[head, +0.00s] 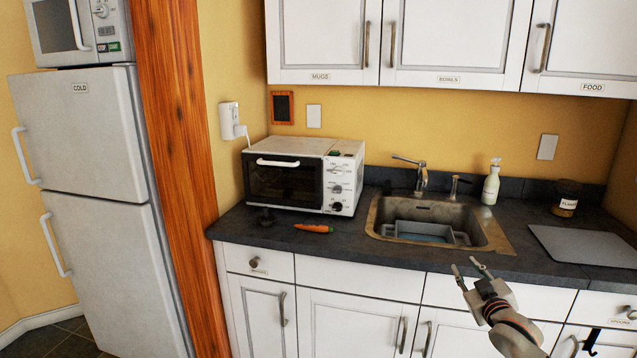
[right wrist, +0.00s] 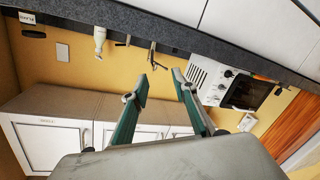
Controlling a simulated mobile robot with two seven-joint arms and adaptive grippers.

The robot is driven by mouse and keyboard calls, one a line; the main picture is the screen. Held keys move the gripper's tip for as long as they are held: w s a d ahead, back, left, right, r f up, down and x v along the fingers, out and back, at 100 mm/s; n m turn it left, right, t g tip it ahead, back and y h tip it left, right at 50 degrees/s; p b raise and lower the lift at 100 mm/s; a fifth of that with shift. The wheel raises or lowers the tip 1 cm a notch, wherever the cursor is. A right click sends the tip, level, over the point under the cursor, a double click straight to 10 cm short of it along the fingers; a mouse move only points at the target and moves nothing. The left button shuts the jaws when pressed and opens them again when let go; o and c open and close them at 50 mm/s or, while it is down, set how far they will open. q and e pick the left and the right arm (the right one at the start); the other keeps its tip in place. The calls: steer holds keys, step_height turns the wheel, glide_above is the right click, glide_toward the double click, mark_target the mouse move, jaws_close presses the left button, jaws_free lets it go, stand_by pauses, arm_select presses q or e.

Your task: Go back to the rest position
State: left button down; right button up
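My right gripper (head: 465,266) is in front of the counter, below the sink, at the lower right of the head view. Its two fingers are apart with nothing between them. The right wrist view also shows the open, empty right gripper (right wrist: 160,74), with the scene tilted behind it. My left gripper is in neither view.
The dark counter (head: 270,238) carries a toaster oven (head: 285,180), a carrot (head: 314,228), a sink (head: 492,238), a soap bottle (head: 491,185), a jar (head: 565,199) and a grey board (head: 585,247). A fridge (head: 85,140) stands left. White cupboards (head: 350,318) are below the counter.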

steer(key=s+a+f+g+y, duration=0.1)
steer(key=s+a+f, duration=0.2)
steer(key=s+f, duration=0.3)
steer(key=s+a+f+g, duration=0.1)
steer(key=s+a+f, duration=0.3)
steer(key=f, duration=0.3)
steer(key=s+a+f+g+y, duration=0.1)
steer(key=s+a+f, duration=0.3)
steer(key=s, duration=0.7)
steer(key=s+a+f+g, duration=0.1)
steer(key=s+a+f, duration=0.3)
steer(key=s, duration=0.7)
steer(key=s+a+f+g+y, duration=0.1)
steer(key=s+a+f, duration=0.4)
steer(key=s, duration=0.5)
steer(key=shift+s+f+m+g+y, duration=0.35)
steer(key=shift+f+g, duration=0.25)
steer(key=shift+f, duration=0.25)
